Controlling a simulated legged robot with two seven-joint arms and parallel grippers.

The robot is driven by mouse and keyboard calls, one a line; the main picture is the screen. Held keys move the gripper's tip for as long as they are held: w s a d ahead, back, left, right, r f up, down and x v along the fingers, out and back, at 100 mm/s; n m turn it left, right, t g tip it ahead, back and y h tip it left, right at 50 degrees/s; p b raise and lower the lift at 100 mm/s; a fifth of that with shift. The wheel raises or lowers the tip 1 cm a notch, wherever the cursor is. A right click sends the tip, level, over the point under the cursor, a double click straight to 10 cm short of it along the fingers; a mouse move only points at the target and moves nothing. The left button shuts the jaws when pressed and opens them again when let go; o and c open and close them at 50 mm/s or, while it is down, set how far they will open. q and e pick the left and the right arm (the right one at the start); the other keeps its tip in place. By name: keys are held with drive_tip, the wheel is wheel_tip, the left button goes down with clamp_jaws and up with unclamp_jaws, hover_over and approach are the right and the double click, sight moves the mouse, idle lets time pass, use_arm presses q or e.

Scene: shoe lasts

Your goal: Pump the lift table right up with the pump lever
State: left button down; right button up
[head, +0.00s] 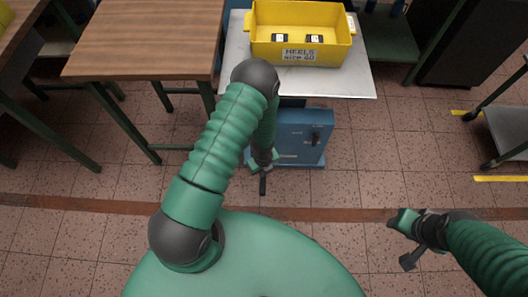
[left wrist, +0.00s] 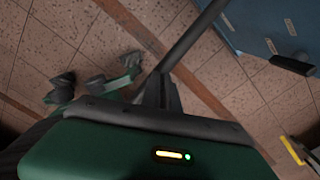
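The lift table has a pale grey top (head: 365,84) and a blue base (head: 300,128). The blue base also shows at the upper right of the left wrist view (left wrist: 255,22). In the left wrist view the pump lever (left wrist: 195,35), a thin dark rod, runs up from between the fingers of my left gripper (left wrist: 160,92). The left gripper (head: 262,168) is low in front of the base and looks shut on the lever. The lever's lower part is hidden by my arm in the head view. My right gripper (head: 408,240) is open and empty, away to the right.
A yellow bin (head: 300,48) labelled "HEELS size 60" stands on the table top with small dark-and-white items inside. A black handle (head: 316,138) sits on the base. A wooden table (head: 145,38) stands left, a grey cart (head: 508,130) right. Floor between is clear.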

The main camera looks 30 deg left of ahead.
sight(263, 179)
use_arm(q)
drive_tip(key=f+b, duration=0.1)
drive_tip(key=s+f+b, duration=0.1)
drive_tip(key=f, duration=0.1)
drive_tip(key=d+f+b, duration=0.1)
drive_tip(key=f+b, duration=0.1)
drive_tip(key=shift+s+f, duration=0.25)
drive_tip(key=shift+s, duration=0.05)
drive_tip(key=shift+s+f, duration=0.1)
drive_tip(key=shift+f, duration=0.1)
drive_tip(key=r+p, duration=0.4)
drive_tip(key=w+a+r+p, duration=0.1)
drive_tip(key=r+p, duration=0.2)
drive_tip(key=w+r+p, duration=0.1)
drive_tip(key=r+p, duration=0.3)
drive_tip(key=shift+a+r+p, duration=0.15)
drive_tip(key=shift+r+p, duration=0.15)
drive_tip(key=shift+f, duration=0.25)
